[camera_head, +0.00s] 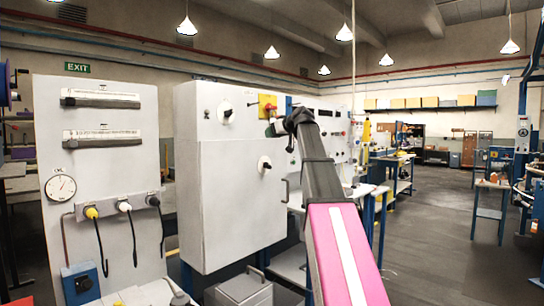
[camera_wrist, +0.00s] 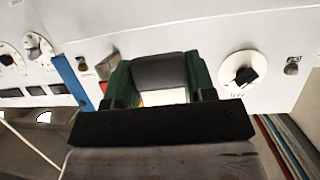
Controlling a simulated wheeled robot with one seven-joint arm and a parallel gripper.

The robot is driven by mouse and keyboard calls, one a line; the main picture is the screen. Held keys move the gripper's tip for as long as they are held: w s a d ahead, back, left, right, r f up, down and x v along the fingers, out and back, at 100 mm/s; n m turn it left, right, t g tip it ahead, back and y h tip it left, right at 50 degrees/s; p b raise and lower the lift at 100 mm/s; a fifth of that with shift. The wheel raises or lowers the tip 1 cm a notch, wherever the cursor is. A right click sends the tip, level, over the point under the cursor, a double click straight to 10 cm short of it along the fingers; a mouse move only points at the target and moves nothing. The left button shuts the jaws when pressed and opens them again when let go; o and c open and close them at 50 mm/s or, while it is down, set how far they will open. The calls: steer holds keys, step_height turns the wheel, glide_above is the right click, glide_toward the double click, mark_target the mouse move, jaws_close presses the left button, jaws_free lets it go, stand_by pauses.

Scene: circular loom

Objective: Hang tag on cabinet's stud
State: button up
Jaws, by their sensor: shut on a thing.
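My gripper (camera_head: 277,128) is at the front of the white cabinet (camera_head: 228,205), just below a yellow plate with a red knob (camera_head: 267,106). In the wrist view, its two green fingers (camera_wrist: 160,85) are shut on a piece with a dark grey upper face and a pale lower part. I take this to be the tag (camera_wrist: 160,72); most of it is hidden by the gripper. A small metal stud (camera_wrist: 292,66) sticks out of the white panel, right of a black knob on a white dial (camera_wrist: 243,75). Another small metal fitting (camera_wrist: 107,66) is left of the fingers.
Two rotary knobs (camera_head: 225,113) (camera_head: 264,165) stick out of the cabinet front. A grey panel (camera_head: 100,180) with a gauge and plugged cables stands to the left. A grey box (camera_head: 240,291) stands below the cabinet. The floor to the right (camera_head: 430,240) is open.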

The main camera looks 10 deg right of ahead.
steer(key=w+a+r+n+y, duration=0.1)
steer(key=w+a+r, duration=0.2)
steer(key=w+r, duration=0.1)
steer(key=shift+w+a+g, duration=0.25)
steer(key=shift+a+g, duration=0.05)
steer(key=shift+a, duration=0.05)
stand_by(0.7)
steer(key=shift+r, duration=0.35)
steer(key=shift+w+a, duration=0.8)
steer(key=shift+w, duration=0.3)
stand_by(0.8)
steer(key=shift+f, duration=0.25)
steer(key=o, duration=1.1)
